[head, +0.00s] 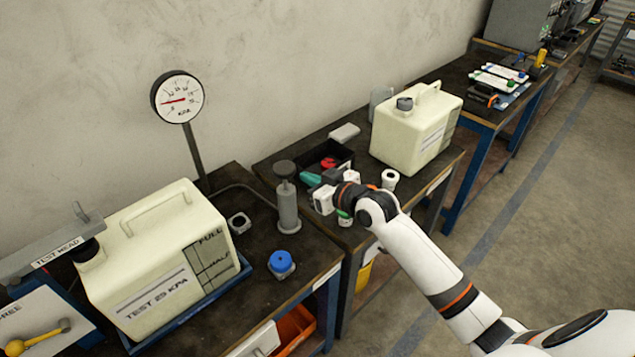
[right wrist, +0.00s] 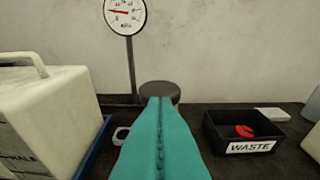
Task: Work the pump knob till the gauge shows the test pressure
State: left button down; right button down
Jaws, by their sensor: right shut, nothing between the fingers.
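The pump stands on the dark bench as a grey cylinder (head: 289,208) with a round dark knob (head: 285,168) on top, raised above the body. The knob also shows in the right wrist view (right wrist: 160,88), straight beyond my fingertips. My right gripper (head: 306,178) has teal fingers, shut and empty, just right of the knob; I cannot tell whether they touch it. The fingers fill the middle of the right wrist view (right wrist: 160,100). The round KPA gauge (head: 178,97) has its red needle pointing left; its numbers are too small to read surely. My left gripper is not in view.
A cream tank (head: 160,250) labelled "TEST 29 KPA" sits in a blue tray at left, under a grey test head (head: 50,255). A blue-capped part (head: 281,264) stands in front of the pump. A black waste bin (right wrist: 245,133) and another cream tank (head: 415,130) are to the right.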

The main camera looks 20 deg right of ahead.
jog(key=shift+v, duration=1.25)
jog(key=shift+r, duration=0.1)
dwell(0.5)
jog(key=shift+s+d+r, duration=0.15)
jog(key=shift+r, duration=2.5)
